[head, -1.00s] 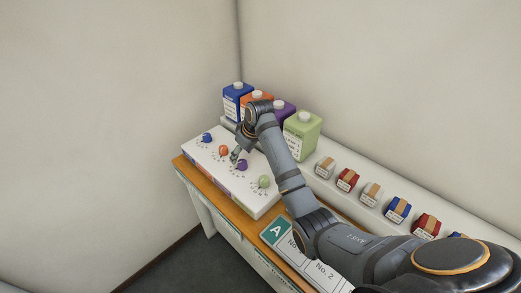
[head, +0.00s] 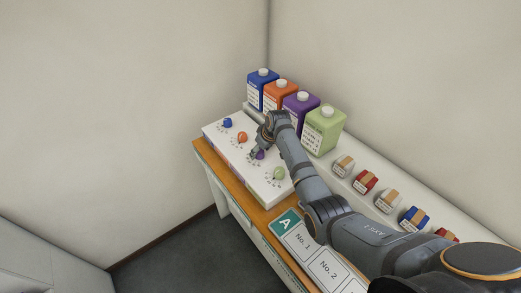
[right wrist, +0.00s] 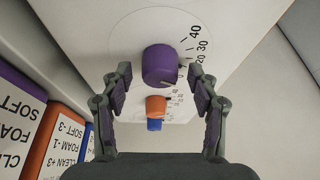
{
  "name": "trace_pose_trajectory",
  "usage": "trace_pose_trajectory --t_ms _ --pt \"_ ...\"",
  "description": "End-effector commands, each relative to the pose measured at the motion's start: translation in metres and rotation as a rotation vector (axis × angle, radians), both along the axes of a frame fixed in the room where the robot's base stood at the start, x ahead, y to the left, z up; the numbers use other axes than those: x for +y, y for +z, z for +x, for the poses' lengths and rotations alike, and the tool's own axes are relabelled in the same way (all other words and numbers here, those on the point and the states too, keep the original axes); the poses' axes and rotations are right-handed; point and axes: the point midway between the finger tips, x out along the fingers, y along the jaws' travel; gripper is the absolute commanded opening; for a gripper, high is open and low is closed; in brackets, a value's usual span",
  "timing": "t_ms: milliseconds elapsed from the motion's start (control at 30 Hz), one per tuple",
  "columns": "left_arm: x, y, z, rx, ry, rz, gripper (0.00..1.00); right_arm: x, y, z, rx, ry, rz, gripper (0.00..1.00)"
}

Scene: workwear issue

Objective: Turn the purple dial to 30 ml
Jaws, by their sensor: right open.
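The purple dial (head: 260,155) is on the white dial panel (head: 218,140), between the orange dial (head: 242,137) and the green dial (head: 279,173). My right gripper (head: 256,150) is at the purple dial and partly covers it. In the right wrist view, the purple dial (right wrist: 160,66) stands between the two open fingers of the gripper (right wrist: 160,78), with a gap on each side. The numbers 40, 30 and 20 (right wrist: 199,55) show on its scale, to its right. I cannot clearly read its setting. My left gripper is not in view.
Blue, orange, purple and green bottles (head: 325,128) stand behind the panel. Several small wrapped blocks (head: 365,182) sit on the ledge to the right. The blue dial (head: 227,123) is at the panel's far left. A card marked A (head: 285,223) lies on the wooden desk.

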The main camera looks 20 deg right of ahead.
Motion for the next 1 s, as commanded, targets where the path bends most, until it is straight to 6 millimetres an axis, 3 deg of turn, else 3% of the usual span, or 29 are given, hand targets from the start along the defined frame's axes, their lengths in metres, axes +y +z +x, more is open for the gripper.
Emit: trace_pose_trajectory --t_ms 267,700,1000 --pt "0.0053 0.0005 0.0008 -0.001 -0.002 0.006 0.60 0.0003 -0.0025 0.0011 -0.001 0.000 0.000 0.60" --pt "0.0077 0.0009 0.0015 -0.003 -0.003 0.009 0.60 0.0003 -0.0022 0.0010 -0.001 0.000 0.000 0.06" --pt "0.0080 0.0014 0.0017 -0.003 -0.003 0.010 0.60 -0.0005 -0.0021 0.0012 0.000 0.047 0.000 0.06"
